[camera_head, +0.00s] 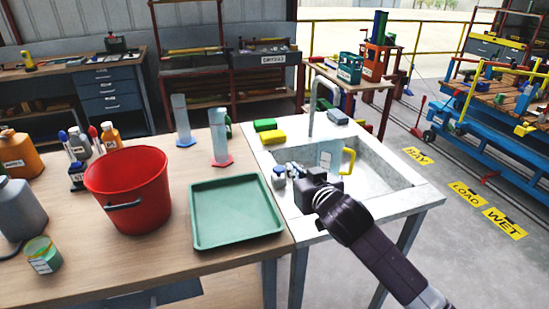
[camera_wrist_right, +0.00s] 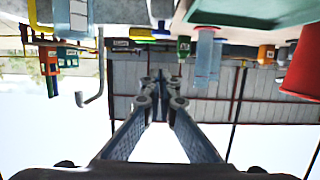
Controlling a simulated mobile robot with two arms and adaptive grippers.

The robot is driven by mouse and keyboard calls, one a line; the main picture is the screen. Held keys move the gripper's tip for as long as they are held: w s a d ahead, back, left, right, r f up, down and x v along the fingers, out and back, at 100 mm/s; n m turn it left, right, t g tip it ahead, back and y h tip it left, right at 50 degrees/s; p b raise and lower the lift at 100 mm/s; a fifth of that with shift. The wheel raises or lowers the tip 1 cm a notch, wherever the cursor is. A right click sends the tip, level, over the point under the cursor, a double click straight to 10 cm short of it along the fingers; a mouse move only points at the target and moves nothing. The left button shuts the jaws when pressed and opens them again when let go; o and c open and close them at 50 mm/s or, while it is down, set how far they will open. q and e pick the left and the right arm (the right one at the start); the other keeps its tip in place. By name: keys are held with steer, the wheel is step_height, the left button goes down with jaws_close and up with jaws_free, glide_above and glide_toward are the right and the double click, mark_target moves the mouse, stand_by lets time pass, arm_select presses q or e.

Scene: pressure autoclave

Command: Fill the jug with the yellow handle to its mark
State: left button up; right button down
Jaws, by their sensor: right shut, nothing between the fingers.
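The jug with the yellow handle (camera_head: 325,157) stands upright in the sink basin, under the spout of the grey tap (camera_head: 312,105). Its yellow handle points right. Its mark and the water level inside cannot be made out. My right gripper (camera_head: 291,170) is shut and empty, over the left side of the sink, left of the jug and apart from it. The wrist view, upside down, shows the shut fingers (camera_wrist_right: 162,78) and the jug (camera_wrist_right: 71,14). My left gripper is out of view.
Yellow and green sponges (camera_head: 271,136) lie behind the basin. Left of the sink are a green tray (camera_head: 237,236), a red bucket (camera_head: 128,190) and clear cylinders (camera_head: 219,145). The sink's right rim (camera_head: 418,190) is clear.

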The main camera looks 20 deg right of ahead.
steer(key=p, duration=0.1)
glide_above(279, 169)
steer(key=s, duration=0.2)
steer(key=f, duration=0.1)
step_height(279, 169, down, 4)
steer(key=shift+d+f, duration=0.1)
steer(key=shift+f, duration=0.1)
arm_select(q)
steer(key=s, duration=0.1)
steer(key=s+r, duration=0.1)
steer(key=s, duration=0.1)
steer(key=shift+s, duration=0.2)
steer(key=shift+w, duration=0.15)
arm_select(e)
steer(key=shift+f, duration=0.1)
